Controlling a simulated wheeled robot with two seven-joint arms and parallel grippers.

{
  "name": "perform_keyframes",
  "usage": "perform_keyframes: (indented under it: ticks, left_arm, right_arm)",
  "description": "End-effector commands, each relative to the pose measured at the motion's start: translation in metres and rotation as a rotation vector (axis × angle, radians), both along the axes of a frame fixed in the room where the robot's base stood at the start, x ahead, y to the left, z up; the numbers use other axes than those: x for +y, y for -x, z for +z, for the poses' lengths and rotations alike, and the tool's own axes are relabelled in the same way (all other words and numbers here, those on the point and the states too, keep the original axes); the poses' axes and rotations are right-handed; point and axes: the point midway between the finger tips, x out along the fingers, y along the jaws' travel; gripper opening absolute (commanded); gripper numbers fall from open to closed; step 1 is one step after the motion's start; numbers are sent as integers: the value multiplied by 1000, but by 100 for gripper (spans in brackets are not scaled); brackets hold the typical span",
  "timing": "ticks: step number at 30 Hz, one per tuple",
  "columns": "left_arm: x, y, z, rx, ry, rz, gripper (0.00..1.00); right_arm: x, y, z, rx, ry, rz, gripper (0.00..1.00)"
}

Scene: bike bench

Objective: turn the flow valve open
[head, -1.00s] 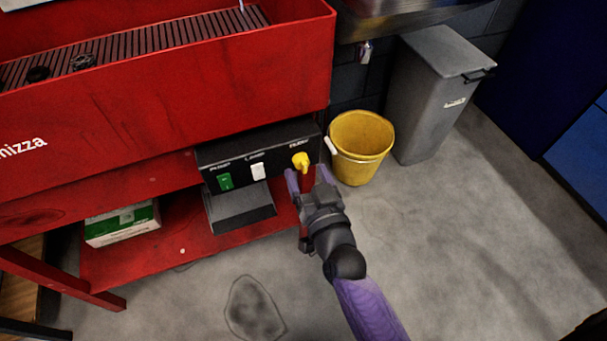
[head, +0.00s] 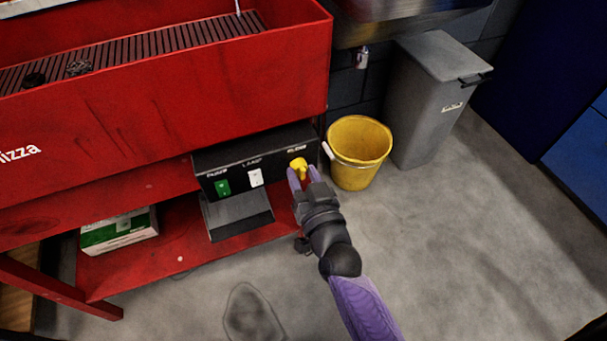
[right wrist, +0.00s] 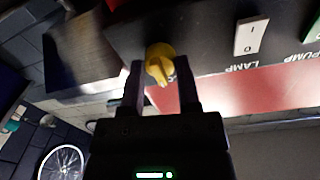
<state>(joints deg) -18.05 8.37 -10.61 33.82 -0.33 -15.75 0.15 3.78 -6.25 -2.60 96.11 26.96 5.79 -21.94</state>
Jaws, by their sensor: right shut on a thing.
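The yellow flow valve knob (head: 298,166) is on the right end of the front face of the black control box (head: 270,147). My right gripper (head: 304,180) is at the knob, with its purple fingers on either side of it. In the right wrist view the knob (right wrist: 160,63) shows between the fingertips of the right gripper (right wrist: 161,82), its handle pointing toward the gripper. The gripper is shut on the knob. The label by the knob is too blurred to read in full. My left gripper is not in view.
A green pump switch (head: 222,187) and a white lamp switch (head: 256,178) sit left of the knob. A yellow bucket (head: 357,150) and a grey bin (head: 430,105) stand to the right. A red basin (head: 180,90) overhangs the box. The floor in front is clear.

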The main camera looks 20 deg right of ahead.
Motion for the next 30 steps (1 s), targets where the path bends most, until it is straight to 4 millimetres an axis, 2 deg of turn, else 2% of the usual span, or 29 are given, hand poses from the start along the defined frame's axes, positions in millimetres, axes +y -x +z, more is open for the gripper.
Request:
perform_keyframes:
  ticks: [11, 30]
  left_arm:
    - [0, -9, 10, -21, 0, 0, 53]
    - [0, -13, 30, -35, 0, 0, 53]
  right_arm:
    - [0, 0, 2, 7, -179, 1, 0]
    - [0, 0, 1, 29, -781, 1, 0]
